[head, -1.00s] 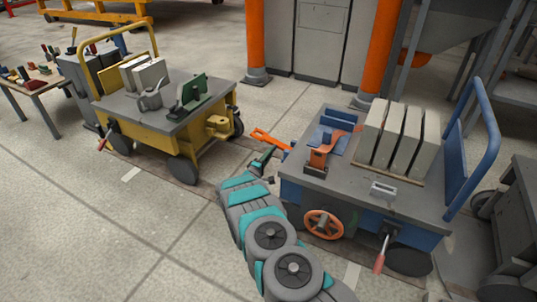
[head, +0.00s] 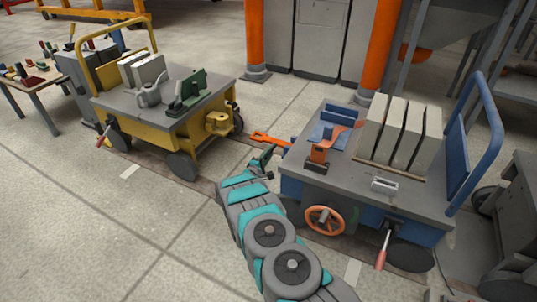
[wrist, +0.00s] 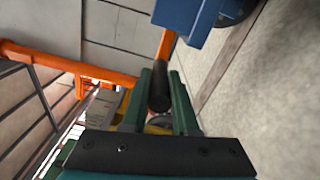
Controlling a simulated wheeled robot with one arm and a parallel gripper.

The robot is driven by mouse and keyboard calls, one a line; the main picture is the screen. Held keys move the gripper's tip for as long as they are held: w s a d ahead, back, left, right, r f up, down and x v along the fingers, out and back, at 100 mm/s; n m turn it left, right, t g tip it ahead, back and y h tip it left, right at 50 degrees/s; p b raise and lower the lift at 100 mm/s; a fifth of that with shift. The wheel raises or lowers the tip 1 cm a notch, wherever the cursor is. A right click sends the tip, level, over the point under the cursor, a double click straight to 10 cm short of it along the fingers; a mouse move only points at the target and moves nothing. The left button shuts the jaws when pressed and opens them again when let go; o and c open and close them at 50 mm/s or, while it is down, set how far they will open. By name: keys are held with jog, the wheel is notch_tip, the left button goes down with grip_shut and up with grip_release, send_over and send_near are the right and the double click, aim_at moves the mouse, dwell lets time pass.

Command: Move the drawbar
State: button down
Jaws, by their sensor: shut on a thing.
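The orange drawbar (head: 266,138) sticks out from the left side of the blue cart (head: 330,192), towards the yellow cart (head: 165,117). My gripper (head: 264,157) is at the drawbar, in the gap between the carts. In the wrist view, the green fingers (wrist: 161,100) are shut on the drawbar's black round grip (wrist: 160,88). A short orange part (wrist: 167,45) shows beyond the grip, next to a blue cart part (wrist: 190,20). The yellow cart's hitch (head: 217,124) is left of the drawbar and apart from it.
The blue cart carries upright grey panels (head: 400,135) and an orange clamp (head: 320,150). An orange handwheel (head: 324,220) and a red-handled lever (head: 382,250) are on its near side. Orange pillars (head: 376,45) stand behind. The floor at front left is clear.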

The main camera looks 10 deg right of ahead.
jog(key=c, duration=0.7)
grip_release()
jog(key=shift+f, duration=0.1)
jog(key=v, duration=0.8)
